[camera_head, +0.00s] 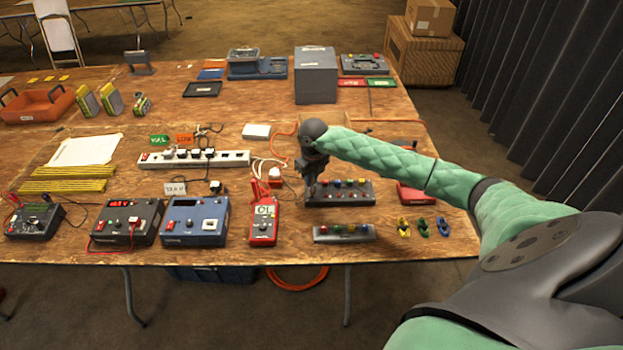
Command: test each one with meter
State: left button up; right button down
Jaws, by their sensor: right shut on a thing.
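My right gripper (310,190) points down over the left end of a dark grey panel with coloured knobs (350,193). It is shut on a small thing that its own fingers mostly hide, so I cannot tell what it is. A red meter (263,232) with a pale display lies left of it, near the table's front edge. A white power strip (225,159) with several dark plugs or chargers in it lies further left. My left gripper is not in view.
Two test boxes, one dark (126,235) and one blue (195,238), stand at the front left. A smaller panel (344,234) and small coloured clips (423,227) lie front right. A grey box (315,85) stands at the back.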

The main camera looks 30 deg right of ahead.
jog(key=shift+f+b, duration=0.65)
jog(key=shift+b, duration=0.3)
dwell(1.5)
jog(key=c, duration=1)
grip_release()
jog(key=shift+r+p, duration=1.1)
jog(key=shift+r, duration=2.7)
